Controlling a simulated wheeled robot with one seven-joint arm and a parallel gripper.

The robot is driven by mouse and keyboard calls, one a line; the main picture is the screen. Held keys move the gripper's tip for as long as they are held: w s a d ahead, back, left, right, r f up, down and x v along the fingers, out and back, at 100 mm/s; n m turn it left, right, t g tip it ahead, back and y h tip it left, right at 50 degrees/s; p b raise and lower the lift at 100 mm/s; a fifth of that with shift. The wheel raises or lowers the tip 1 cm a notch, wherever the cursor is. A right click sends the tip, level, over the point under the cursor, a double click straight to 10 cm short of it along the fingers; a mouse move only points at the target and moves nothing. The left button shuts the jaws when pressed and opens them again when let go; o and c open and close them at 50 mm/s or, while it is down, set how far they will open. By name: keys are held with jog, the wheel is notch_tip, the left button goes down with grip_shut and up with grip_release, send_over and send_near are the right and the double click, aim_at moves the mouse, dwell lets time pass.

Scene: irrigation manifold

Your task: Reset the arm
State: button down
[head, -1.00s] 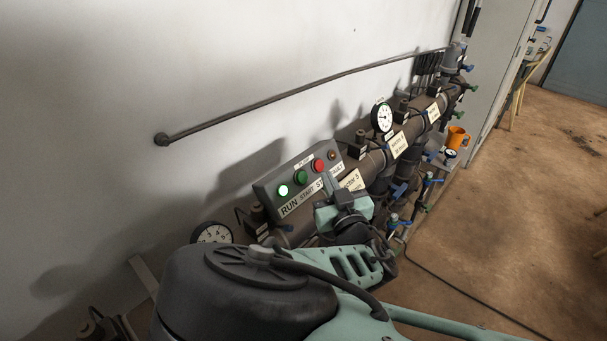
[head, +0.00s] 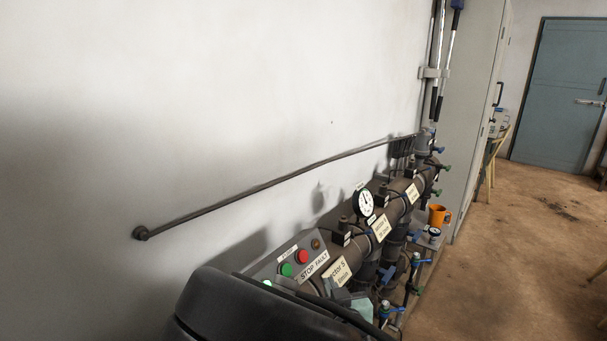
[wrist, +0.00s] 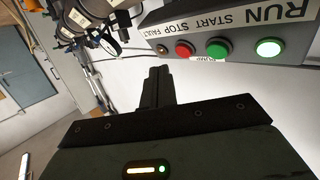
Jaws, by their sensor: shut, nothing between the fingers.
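My gripper (wrist: 157,88) shows in the wrist view as a dark pair of fingers pressed together, shut and empty. It points toward the white wall, beside the control box and apart from it as far as the view shows. In the head view my arm's dark housing fills the bottom middle, and the gripper itself is hidden or hard to make out. The grey control box (head: 268,268) carries a green button, a red button and a small amber lamp. In the wrist view the box (wrist: 222,22) appears upside down, with the RUN lamp (wrist: 268,48) lit bright green.
The brown manifold pipe (head: 400,198) runs along the wall with valves, labels and a round gauge (head: 363,203). A grey cabinet (head: 478,110) and blue door (head: 562,95) lie beyond. The floor at right is open.

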jog(key=s+d+f+m+g+h+b, duration=0.1)
jog(key=s+d+f+m+g, duration=0.15)
jog(key=s+g, duration=0.75)
jog(key=s+d+r+n+g+b, duration=0.1)
jog(key=s+d+r+n+g, duration=0.2)
jog(key=s+r, duration=0.4)
jog(key=s+d+r+n+g+h+b, duration=0.1)
jog(key=s+r+n, duration=0.4)
jog(key=s, duration=0.7)
notch_tip(320, 180, up, 2)
jog(key=shift+d+g, duration=0.9)
jog(key=shift+d, duration=0.3)
jog(key=shift+a, duration=0.1)
